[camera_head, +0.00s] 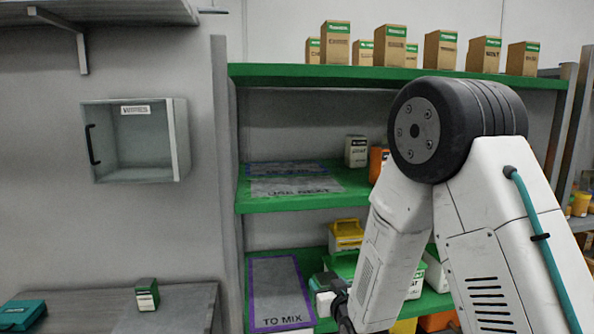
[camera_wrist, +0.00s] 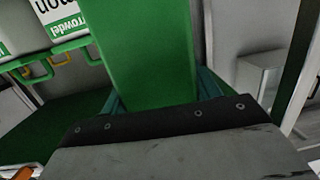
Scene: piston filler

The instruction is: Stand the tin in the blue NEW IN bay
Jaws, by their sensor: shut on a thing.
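The tin (camera_wrist: 145,50) is a plain green block in the middle of the wrist view. My gripper (camera_wrist: 160,95) is shut on it, with a teal finger at either side. In the head view my gripper (camera_head: 336,300) is low, by the lower shelf right of the TO MIX bay, partly hidden by my arm. I cannot clearly pick out the tin there. A blue-edged bay (camera_head: 285,169), its lettering unreadable, lies on the middle shelf behind the grey USE NEXT bay (camera_head: 300,187); it may be the NEW IN bay. It looks empty.
The purple-edged TO MIX bay (camera_head: 275,290) is bare. A yellow case (camera_head: 346,234) stands behind my gripper. Tan boxes (camera_head: 390,45) line the top shelf. A wall cabinet (camera_head: 135,140) hangs left.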

